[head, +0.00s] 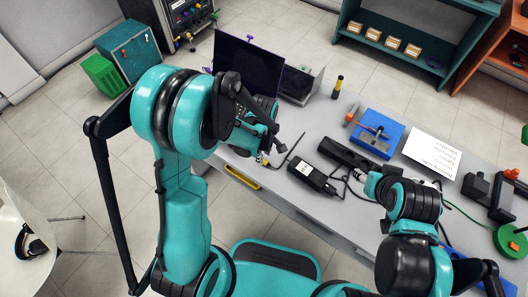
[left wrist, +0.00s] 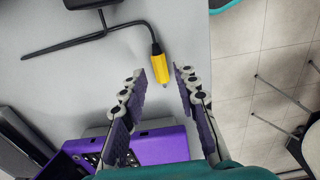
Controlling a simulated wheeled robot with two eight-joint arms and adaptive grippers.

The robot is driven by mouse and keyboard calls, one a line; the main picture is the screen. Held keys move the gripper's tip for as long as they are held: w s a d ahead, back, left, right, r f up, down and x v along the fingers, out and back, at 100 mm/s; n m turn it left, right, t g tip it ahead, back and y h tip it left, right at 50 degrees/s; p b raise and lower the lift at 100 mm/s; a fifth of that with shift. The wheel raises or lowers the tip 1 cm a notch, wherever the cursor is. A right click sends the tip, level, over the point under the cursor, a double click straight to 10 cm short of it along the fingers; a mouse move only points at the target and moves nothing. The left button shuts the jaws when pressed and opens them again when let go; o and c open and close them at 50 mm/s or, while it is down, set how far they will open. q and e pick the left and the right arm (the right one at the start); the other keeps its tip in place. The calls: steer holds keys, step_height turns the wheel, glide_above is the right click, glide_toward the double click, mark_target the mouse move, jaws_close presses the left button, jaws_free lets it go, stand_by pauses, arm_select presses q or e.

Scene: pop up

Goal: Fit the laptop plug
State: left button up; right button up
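The yellow plug (left wrist: 156,66) on its black cable lies over the grey desk in the left wrist view, its tip pointing between my fingers. My left gripper (left wrist: 161,76) is open, its purple-padded fingers on either side of the plug's tip with gaps. In the head view the plug (head: 262,160) shows small beside my left gripper (head: 266,147). The laptop's dark screen (head: 250,65) stands behind my left arm; its purple base (left wrist: 160,146) shows below in the wrist view. A black power adapter (head: 312,174) lies on the desk. My right gripper (head: 372,182) is small and partly hidden; its opening is unclear.
A black bar-shaped device (head: 345,155) lies beyond the adapter, near my right arm. A blue tray (head: 376,133), a white sheet (head: 432,151) and a yellow-black cylinder (head: 338,87) stand farther back. The desk's front edge runs close by the plug.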

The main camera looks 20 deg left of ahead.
mark_target(264, 160)
arm_select(q)
step_height(264, 160, down, 3)
steer(key=shift+f+b, duration=0.15)
steer(key=shift+b, duration=0.75)
jaws_close()
step_height(264, 160, up, 5)
steer(key=p, duration=0.4)
